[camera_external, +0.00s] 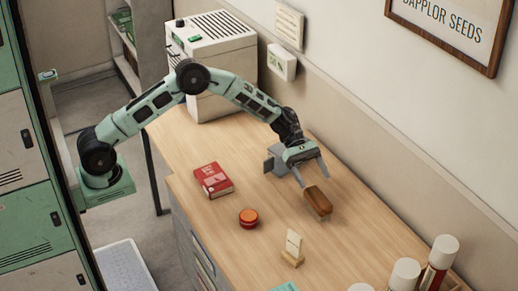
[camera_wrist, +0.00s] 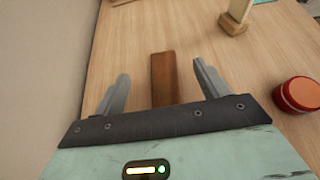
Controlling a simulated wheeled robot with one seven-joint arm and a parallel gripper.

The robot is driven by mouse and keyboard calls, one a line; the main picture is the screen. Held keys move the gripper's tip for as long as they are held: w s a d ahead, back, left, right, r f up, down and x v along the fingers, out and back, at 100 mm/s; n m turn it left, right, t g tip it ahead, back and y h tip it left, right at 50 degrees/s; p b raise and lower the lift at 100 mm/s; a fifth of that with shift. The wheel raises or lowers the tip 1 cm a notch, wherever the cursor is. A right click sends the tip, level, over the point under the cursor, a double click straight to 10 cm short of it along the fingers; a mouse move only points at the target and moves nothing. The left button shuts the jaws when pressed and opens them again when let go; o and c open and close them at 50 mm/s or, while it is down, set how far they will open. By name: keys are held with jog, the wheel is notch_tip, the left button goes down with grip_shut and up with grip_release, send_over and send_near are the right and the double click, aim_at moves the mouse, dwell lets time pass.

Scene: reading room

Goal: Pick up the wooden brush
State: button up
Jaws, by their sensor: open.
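The wooden brush (camera_external: 318,200) is a brown block lying on the wooden desk, towards its wall side. In the wrist view the brush (camera_wrist: 163,78) lies between the two grey fingers, with its near end hidden by the gripper body. My gripper (camera_external: 311,177) is open and sits just over the near end of the brush. In the wrist view the fingers of my gripper (camera_wrist: 160,84) stand apart on either side of it, with a gap on each side. I cannot tell the exact height of the fingertips above the desk.
A red book (camera_external: 213,180), a round red-orange tin (camera_external: 248,218) and a small wooden stand with a card (camera_external: 293,248) are on the desk (camera_external: 340,255). A grey bookend-like piece (camera_external: 277,160) is beside my gripper. Capped tubes (camera_external: 438,262) stand at the lower right. The wall runs along the right.

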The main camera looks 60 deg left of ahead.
aim_at(318, 196)
jog(key=shift+f, duration=1.9)
jog(key=x, duration=0.5)
jog(key=shift+f, duration=0.1)
jog(key=shift+c, duration=0.3)
jog(key=c, duration=1.1)
